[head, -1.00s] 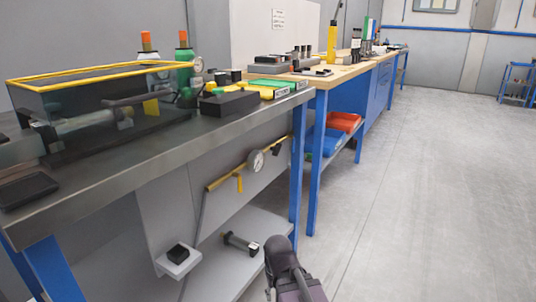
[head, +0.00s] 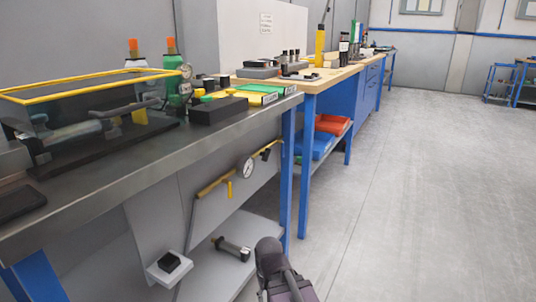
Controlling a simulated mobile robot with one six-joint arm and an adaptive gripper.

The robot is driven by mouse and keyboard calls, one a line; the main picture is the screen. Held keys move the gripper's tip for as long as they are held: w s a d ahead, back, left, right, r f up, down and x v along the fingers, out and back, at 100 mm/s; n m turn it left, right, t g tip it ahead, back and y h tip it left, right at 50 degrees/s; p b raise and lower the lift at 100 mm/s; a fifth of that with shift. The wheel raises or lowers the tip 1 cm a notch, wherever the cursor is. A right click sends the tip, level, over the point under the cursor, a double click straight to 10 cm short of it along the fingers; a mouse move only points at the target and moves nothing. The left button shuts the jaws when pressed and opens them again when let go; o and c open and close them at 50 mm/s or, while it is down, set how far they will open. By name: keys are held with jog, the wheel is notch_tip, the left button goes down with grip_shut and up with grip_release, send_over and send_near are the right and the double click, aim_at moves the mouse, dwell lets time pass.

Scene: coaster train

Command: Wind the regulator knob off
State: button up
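I cannot single out the regulator knob for sure at this size. A round white gauge (head: 247,168) sits on a yellow pipe (head: 212,187) under the metal bench, with a yellow lever (head: 229,190) hanging below it and a dark part (head: 266,154) to its right. On the bench, a green cylinder with an orange top (head: 173,75) has small gauges (head: 186,70) at its side. A dark part of my arm shows at the bottom centre, below and right of the pipe. My gripper's fingers are not in view.
A yellow-rimmed clear case (head: 88,83) and a black block (head: 218,110) stand on the metal bench (head: 145,160). A black block (head: 170,262) sits on a small white ledge, left of a grey cylinder (head: 232,248). The floor (head: 420,200) at right is clear.

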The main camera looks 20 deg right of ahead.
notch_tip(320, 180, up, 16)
jog(key=p, duration=1.4)
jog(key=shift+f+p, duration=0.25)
jog(key=shift+p, duration=0.05)
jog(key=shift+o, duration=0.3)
